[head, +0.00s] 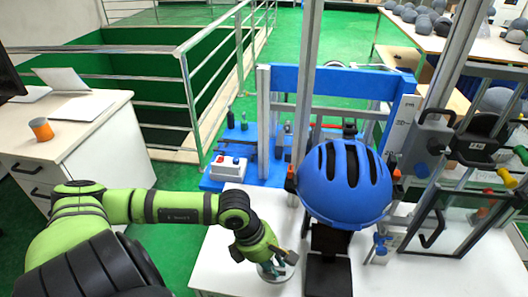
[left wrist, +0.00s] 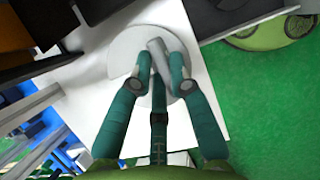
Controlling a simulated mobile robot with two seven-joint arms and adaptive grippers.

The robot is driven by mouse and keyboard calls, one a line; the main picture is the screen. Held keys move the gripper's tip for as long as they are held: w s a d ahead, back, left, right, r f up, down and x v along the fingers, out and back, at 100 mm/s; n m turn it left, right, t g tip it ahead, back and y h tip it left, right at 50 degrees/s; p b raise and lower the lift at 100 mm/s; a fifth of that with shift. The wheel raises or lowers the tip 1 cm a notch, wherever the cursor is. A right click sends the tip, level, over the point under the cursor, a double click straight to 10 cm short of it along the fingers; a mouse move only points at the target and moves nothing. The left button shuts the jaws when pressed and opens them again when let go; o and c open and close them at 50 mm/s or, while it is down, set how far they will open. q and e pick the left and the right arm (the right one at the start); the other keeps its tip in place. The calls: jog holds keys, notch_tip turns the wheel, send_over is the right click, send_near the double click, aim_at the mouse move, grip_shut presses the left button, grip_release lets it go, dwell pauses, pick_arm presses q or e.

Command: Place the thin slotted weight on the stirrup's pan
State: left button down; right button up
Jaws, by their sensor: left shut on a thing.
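My left gripper (head: 274,262) is low over the white table, pointing down at a pale grey disc (head: 286,273), which I take to be the thin slotted weight. In the left wrist view the two fingertips (left wrist: 158,82) close on a grey cylindrical post that stands over the round disc (left wrist: 125,45). The fingers hide part of the disc, and its slot is not clear. I cannot tell whether the disc touches the table. I cannot make out the stirrup or its pan. My right gripper is not in view.
A blue helmet (head: 345,185) sits above a black block (head: 328,272), right of my left gripper. Metal uprights and a blue crossbeam (head: 330,82) stand behind. A framed gate (head: 440,225) is at right. The white table (head: 225,250) has bare room around the disc.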

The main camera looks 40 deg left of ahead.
pick_arm(q)
jog(key=w+d+p, duration=0.1)
jog(key=w+d, duration=0.1)
jog(key=d, duration=0.1)
jog(key=w+d+p, duration=0.1)
jog(key=w+d, duration=0.1)
jog(key=d, duration=0.1)
jog(key=w+d+p, duration=0.1)
jog(key=w+d, duration=0.1)
jog(key=d, duration=0.1)
jog(key=shift+w+r+p, duration=0.2)
jog(key=shift+w+p, duration=0.05)
jog(key=shift+p, duration=0.05)
jog(key=shift+w+d, duration=0.15)
jog(key=shift+d, duration=0.15)
jog(key=shift+w+d+f+p, duration=0.2)
jog(key=shift+w+d+p, duration=0.2)
jog(key=shift+d, duration=0.2)
jog(key=shift+w+d+f+p, duration=0.2)
jog(key=shift+w+d+p, duration=0.2)
jog(key=shift+d, duration=0.15)
jog(key=shift+s+a+f, duration=0.1)
jog(key=shift+f, duration=0.3)
jog(key=c, duration=1.6)
grip_release()
jog(key=shift+f, duration=0.25)
jog(key=o, duration=0.4)
jog(key=shift+s, duration=0.1)
jog(key=shift+o, duration=0.2)
jog(key=shift+r, duration=0.1)
